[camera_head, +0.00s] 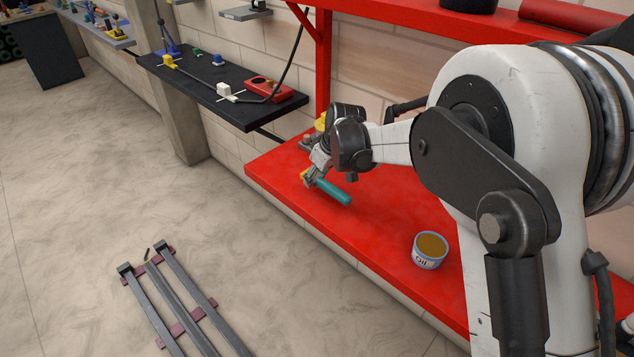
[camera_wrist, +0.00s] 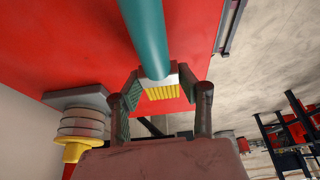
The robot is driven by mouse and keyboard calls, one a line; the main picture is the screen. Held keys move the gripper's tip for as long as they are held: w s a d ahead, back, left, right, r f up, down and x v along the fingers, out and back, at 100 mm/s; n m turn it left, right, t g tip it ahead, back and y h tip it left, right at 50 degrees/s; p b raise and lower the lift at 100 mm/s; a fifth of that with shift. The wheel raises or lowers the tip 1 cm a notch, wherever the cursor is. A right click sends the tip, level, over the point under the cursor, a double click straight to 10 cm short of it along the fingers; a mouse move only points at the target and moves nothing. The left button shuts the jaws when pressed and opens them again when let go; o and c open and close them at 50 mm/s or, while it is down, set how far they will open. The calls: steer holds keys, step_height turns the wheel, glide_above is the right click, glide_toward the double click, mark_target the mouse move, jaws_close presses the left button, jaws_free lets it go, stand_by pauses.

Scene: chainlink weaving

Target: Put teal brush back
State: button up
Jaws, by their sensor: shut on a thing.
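The teal brush (camera_head: 333,191) has a round teal handle and yellow bristles. My gripper (camera_head: 310,180) is shut on it near the bristle end, over the left part of the red bench (camera_head: 300,215). In the head view the handle points right and toward the front. In the wrist view the teal handle (camera_wrist: 147,35) runs up from between my gripper's fingers (camera_wrist: 160,84), and the yellow bristles face the palm. I cannot tell whether the brush touches the bench. An open tin marked "Oil" (camera_head: 430,251) stands upright on the bench to the right.
A grey-based fixture with a yellow part (camera_wrist: 82,125) stands close beside my gripper. A black shelf (camera_head: 220,92) on the wall carries a red box (camera_head: 264,88) and a cable. A rail frame (camera_head: 178,306) lies on the floor. The bench between brush and tin is clear.

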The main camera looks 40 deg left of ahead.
mark_target(330, 184)
steer(key=shift+f, duration=1.3)
steer(key=shift+f+b, duration=0.1)
steer(key=shift+b, duration=0.2)
steer(key=o, duration=1.2)
steer(key=shift+c, duration=0.2)
steer(key=shift+p, duration=0.35)
steer(key=v, duration=1.3)
steer(key=shift+w+a+r, duration=0.1)
steer(key=shift+a+r, duration=0.05)
steer(key=shift+r, duration=0.25)
